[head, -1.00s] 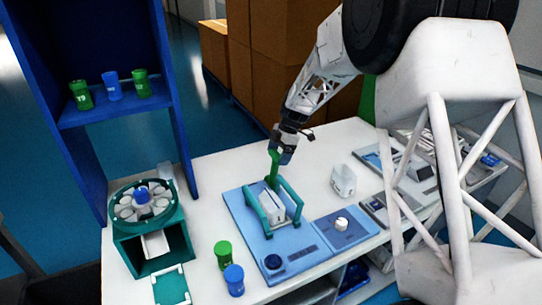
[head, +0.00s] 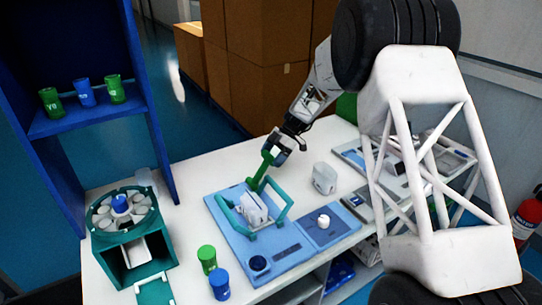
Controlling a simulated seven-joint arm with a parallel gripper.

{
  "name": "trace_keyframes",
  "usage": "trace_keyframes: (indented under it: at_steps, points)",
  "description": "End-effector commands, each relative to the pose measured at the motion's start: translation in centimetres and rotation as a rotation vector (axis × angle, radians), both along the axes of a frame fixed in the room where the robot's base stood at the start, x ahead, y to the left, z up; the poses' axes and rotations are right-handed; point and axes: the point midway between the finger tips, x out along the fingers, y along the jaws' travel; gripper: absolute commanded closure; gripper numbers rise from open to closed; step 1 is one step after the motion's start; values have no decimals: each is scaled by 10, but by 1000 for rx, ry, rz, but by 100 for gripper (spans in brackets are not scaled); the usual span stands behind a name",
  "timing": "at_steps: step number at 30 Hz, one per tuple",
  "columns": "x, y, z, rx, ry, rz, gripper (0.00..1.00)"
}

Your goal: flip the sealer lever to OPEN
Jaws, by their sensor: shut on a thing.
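The sealer (head: 231,222) is a light blue base plate on the white table, with a teal frame (head: 280,218) around a small white block (head: 253,208). Its green lever (head: 259,176) rises from the back of the frame and leans up and to the right. My gripper (head: 270,155) is shut on the lever's upper end. The fingers partly hide that end. Any OPEN marking is too small to read.
A green cup (head: 207,259) and a blue cup (head: 219,284) stand in front of the sealer. A white container (head: 324,178) stands to its right. A teal carousel machine (head: 131,250) is at the left, beside a blue shelf (head: 75,120).

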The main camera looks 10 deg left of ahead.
Motion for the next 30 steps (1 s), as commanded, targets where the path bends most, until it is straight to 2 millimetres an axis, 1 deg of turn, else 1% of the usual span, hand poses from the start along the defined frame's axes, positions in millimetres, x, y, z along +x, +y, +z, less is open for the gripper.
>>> trace_keyframes:
  at_steps: [1,8,9,12,23,30]
  points:
    - [1,-1,-3,-2,0,-2,62]
    - [1,-2,-4,-3,0,-2,62]
    - [1,-2,-4,-3,0,-2,13]
    - [1,-1,-3,-3,0,-2,0]
    - [2,-3,1,-2,-1,-2,0]
    - [12,-12,17,-2,-1,-2,0]
